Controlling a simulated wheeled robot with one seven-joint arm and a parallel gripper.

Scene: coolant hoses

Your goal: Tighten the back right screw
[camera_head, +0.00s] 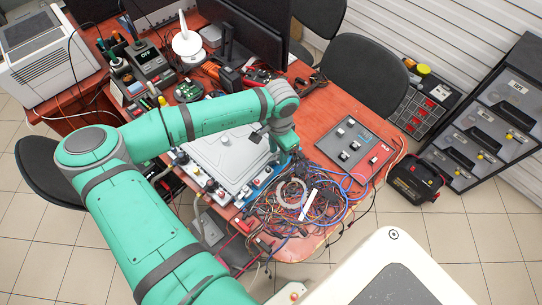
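A grey flat-topped metal unit (222,163) lies on the red-brown table, with several hose fittings along its front left edge and a blue strip along its right edge. My gripper (296,153) is at the end of my green arm, pointing down at the unit's right side near its back corner. Its fingers are too small and too hidden by the wrist to tell whether they are open or shut. The back right screw cannot be made out; my wrist and forearm cover much of that corner.
A tangle of coloured cables (305,200) lies right in front of the unit. A grey panel with black switches (350,145) lies further right. Monitors (250,35) and a soldering station (150,62) stand at the back. Black chairs (365,75) stand behind the table.

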